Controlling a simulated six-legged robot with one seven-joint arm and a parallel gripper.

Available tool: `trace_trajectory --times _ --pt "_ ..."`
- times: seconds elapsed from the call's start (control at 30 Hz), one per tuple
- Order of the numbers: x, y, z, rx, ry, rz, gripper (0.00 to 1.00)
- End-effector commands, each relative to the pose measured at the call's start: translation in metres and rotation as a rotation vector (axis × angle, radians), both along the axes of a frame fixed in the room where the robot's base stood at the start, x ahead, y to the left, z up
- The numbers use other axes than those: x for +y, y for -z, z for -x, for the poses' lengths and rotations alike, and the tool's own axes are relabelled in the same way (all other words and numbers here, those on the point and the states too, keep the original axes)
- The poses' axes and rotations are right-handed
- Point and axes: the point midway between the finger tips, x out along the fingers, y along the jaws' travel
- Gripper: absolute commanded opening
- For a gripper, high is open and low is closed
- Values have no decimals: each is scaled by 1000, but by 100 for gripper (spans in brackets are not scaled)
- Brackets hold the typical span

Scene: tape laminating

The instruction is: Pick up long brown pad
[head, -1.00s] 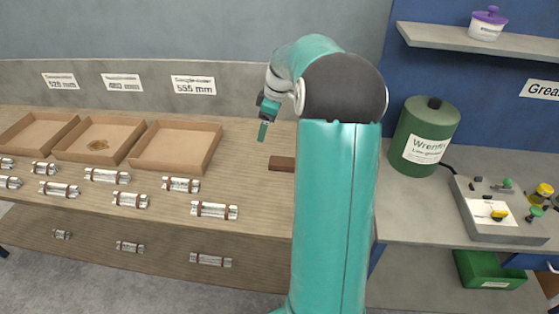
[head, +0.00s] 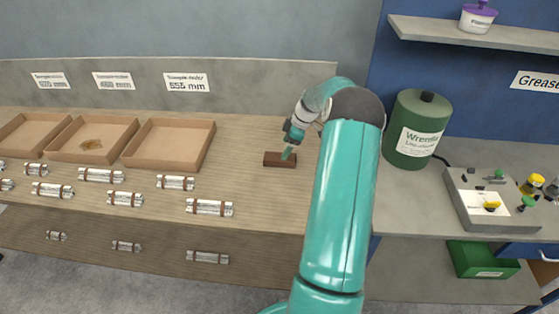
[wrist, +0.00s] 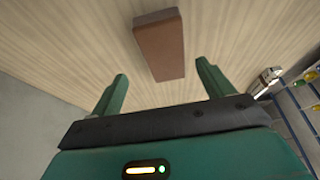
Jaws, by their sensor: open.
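The long brown pad (head: 279,160) lies flat on the wooden bench top, to the right of the cardboard trays in the head view. In the wrist view the brown pad (wrist: 160,46) lies ahead of my gripper, in line with the gap between the fingers. My gripper (wrist: 163,84) is open and empty, with its two green fingers apart. In the head view my gripper (head: 288,153) is at the pad's right end and hides a little of it. I cannot tell whether a fingertip touches the pad.
Cardboard trays (head: 168,145) stand to the left on the bench, with several silver rolls (head: 209,207) along the front. A green drum (head: 417,130) and a grey control box (head: 490,200) stand to the right. The bench around the pad is clear.

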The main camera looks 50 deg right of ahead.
Motion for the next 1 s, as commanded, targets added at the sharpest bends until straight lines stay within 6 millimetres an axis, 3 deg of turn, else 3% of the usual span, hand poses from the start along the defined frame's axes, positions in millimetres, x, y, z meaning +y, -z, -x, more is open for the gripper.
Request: trace_trajectory --times 0.4,0.67,0.9,1.0 --pt "18 45 -10 1 -1 -1 80" --pt "19 49 -11 -1 0 1 80" --pt "19 49 -11 -1 0 1 33" --pt "19 48 -11 -1 0 1 32"
